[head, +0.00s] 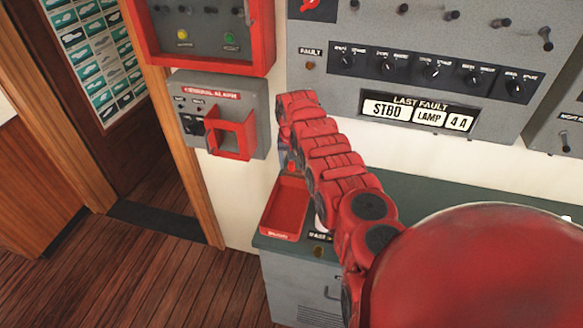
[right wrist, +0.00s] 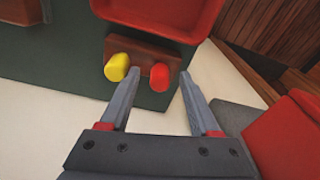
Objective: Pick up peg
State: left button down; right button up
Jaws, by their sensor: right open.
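A yellow peg (right wrist: 117,67) and a red peg (right wrist: 159,76) stand side by side in a brown wooden rack (right wrist: 142,57) in the right wrist view. My right gripper (right wrist: 160,74) is open. In that view the red peg shows between its fingertips, and the yellow peg is just outside the left finger. I cannot tell whether the fingertips reach around the red peg or stop short of it. Neither peg can be made out in the head view, where my red right arm covers that part of the counter. My left gripper is not in view.
A red tray (head: 284,208) lies at the left end of the green-topped counter (head: 440,197), close to the rack. A general alarm box (head: 238,93) and a fault panel (head: 380,80) are on the wall above. A doorway opens at the left.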

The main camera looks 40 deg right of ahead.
grip_shut()
jog(key=shift+r, duration=0.15)
dwell(0.4)
